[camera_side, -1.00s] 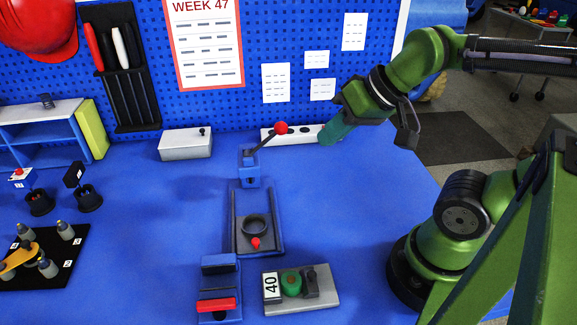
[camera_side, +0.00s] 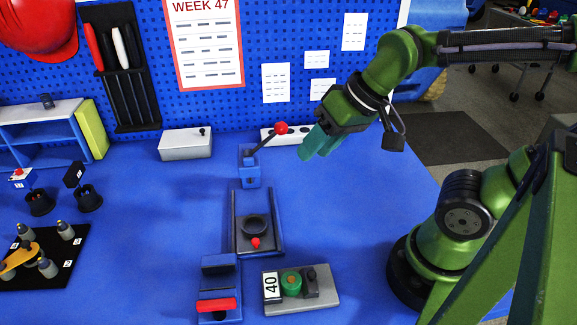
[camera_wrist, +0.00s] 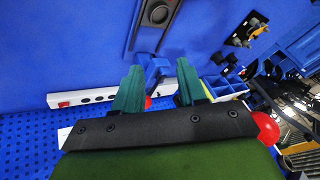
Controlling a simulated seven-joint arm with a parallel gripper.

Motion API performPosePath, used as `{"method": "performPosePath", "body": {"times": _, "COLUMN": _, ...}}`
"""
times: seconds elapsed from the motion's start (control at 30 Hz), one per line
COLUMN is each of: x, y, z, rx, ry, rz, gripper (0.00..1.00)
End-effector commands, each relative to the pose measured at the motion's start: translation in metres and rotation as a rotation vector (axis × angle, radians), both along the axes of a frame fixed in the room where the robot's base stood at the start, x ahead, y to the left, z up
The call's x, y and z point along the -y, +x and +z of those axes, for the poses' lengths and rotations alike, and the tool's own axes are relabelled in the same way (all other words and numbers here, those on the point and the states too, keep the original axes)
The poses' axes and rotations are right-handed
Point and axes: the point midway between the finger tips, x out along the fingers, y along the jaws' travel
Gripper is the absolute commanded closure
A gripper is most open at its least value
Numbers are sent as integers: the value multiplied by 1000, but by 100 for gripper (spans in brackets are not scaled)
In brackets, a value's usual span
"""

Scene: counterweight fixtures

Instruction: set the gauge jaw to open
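No part is labelled as the gauge jaw, so I cannot tell for certain which it is. A lever with a red ball (camera_side: 281,128) rises tilted from a small blue fixture (camera_side: 249,176). In front of it is a dark rail frame (camera_side: 236,222) with a ring (camera_side: 254,224) and red knob (camera_side: 256,243). A grey block (camera_side: 322,286) carries a "40" plate (camera_side: 271,286), a green round part (camera_side: 291,281) and a dark upright piece. My teal-fingered gripper (camera_side: 313,144) is right of the red ball, apart from it. In the wrist view its fingers (camera_wrist: 158,88) are spread and empty.
A blue fixture with a red bar (camera_side: 216,305) stands at the front. A white socket strip (camera_side: 302,138) and a white box (camera_side: 186,144) lie along the pegboard. A black board with bottles (camera_side: 60,270) is at left. The table right of the rail frame is clear.

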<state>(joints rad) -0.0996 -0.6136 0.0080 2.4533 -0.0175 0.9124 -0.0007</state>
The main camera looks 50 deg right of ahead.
Motion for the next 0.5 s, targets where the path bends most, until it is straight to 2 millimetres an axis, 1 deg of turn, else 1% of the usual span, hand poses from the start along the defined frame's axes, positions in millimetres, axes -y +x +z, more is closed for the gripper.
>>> {"method": "performPosePath", "body": {"times": 0.03, "x": -14, "y": 6, "z": -6, "rx": -60, "ry": -22, "rz": 62, "gripper": 57}}
{"method": "performPosePath", "body": {"times": 0.1, "x": -33, "y": 12, "z": -13, "rx": -153, "ry": -64, "rz": 156, "gripper": 57}}
{"method": "performPosePath", "body": {"times": 0.2, "x": -61, "y": 16, "z": -23, "rx": -295, "ry": -140, "rz": 297, "gripper": 57}}
{"method": "performPosePath", "body": {"times": 0.4, "x": -113, "y": 16, "z": -41, "rx": -581, "ry": -309, "rz": 550, "gripper": 57}}
{"method": "performPosePath", "body": {"times": 0.5, "x": -130, "y": 13, "z": -43, "rx": -701, "ry": -378, "rz": 631, "gripper": 57}}
